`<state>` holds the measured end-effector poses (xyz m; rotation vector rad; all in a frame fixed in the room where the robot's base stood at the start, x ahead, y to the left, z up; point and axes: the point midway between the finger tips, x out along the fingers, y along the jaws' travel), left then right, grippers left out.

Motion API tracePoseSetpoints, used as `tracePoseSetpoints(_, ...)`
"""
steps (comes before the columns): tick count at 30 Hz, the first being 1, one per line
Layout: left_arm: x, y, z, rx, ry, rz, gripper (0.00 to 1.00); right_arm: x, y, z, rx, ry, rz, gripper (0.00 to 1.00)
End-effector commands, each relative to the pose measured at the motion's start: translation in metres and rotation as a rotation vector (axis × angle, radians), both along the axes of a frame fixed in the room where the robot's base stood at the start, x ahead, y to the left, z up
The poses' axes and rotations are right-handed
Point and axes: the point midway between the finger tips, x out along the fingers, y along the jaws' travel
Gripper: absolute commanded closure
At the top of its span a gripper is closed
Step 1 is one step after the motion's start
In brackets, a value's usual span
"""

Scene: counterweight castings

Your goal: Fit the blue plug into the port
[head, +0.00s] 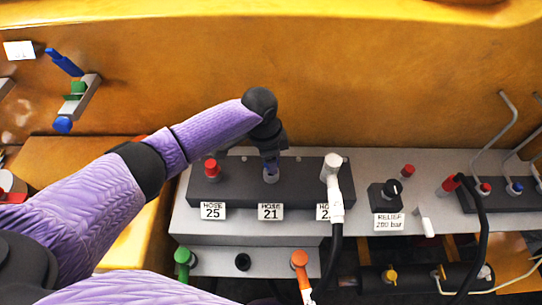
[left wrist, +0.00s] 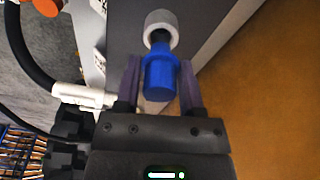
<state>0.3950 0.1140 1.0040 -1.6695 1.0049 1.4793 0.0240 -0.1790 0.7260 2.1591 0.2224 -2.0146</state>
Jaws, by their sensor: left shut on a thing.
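My left gripper (head: 270,157) is over the middle of the dark manifold block, above the label HOSE 21. In the left wrist view it is shut on the blue plug (left wrist: 160,78), with one finger on each side. The plug's narrow nose points at the pale grey ring of the port (left wrist: 160,27) and overlaps its dark opening. I cannot tell whether the nose is inside or just in front of it. In the head view the port (head: 271,176) shows below the fingertips, and the plug is mostly hidden by the gripper. My right gripper is not in view.
A red-capped port (head: 211,167) stands left of the gripper. A white hose connector (head: 334,185) with a black hose stands close on the right. A black relief knob (head: 393,187) is further right. An orange wooden wall (head: 390,90) rises behind the bench.

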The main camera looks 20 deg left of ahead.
Motion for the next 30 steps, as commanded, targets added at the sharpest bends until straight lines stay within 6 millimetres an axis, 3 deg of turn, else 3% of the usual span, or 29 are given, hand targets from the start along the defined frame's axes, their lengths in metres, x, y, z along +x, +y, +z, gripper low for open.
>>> tracePoseSetpoints(6,0.000,0.000,0.001,0.000,0.000,0.004,1.00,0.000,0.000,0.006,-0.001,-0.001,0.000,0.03)
tracePoseSetpoints(30,0.000,0.000,-0.014,0.000,0.000,0.004,1.00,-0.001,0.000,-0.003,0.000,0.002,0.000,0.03)
